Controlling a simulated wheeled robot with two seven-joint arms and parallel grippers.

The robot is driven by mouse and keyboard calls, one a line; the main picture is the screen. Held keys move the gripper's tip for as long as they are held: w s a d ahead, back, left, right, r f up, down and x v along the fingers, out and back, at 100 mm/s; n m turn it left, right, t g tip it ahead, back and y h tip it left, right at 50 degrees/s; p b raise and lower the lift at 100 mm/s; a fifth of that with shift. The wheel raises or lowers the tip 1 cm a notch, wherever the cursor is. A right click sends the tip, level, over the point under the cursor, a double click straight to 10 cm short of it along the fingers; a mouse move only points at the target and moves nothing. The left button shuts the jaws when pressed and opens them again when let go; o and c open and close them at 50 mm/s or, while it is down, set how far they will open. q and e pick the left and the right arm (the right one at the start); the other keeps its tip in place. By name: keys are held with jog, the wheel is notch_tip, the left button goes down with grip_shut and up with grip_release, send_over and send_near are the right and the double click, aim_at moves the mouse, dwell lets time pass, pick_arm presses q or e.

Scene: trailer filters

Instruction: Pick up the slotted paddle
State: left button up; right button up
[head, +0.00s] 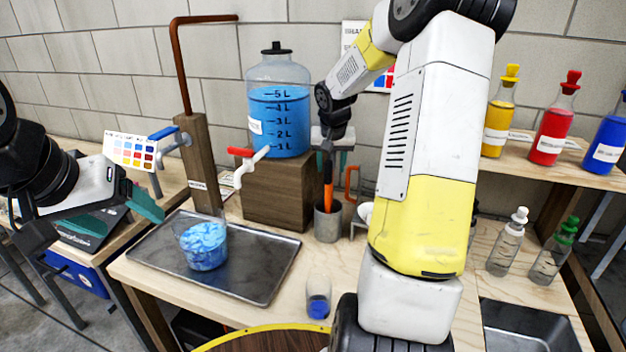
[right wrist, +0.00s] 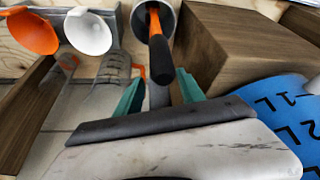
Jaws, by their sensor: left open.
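A tool with a black and orange handle (head: 328,170), seemingly the slotted paddle, stands handle up in a grey metal cup (head: 328,223). Its lower end is hidden in the cup, so I cannot see slots. In the right wrist view the handle (right wrist: 159,50) lies ahead, between the lines of the teal fingers (right wrist: 160,80), which stand apart with no visible contact. My left gripper (head: 143,203) is open and empty at the left, beside the metal tray.
A wooden block (head: 287,190) carrying a blue-filled jug (head: 279,108) stands left of the cup. A metal tray (head: 262,277) holds a beaker of blue material (head: 204,246). A small glass (head: 318,297) stands in front. Bottles (head: 507,243) stand at the right.

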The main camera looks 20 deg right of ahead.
grip_shut()
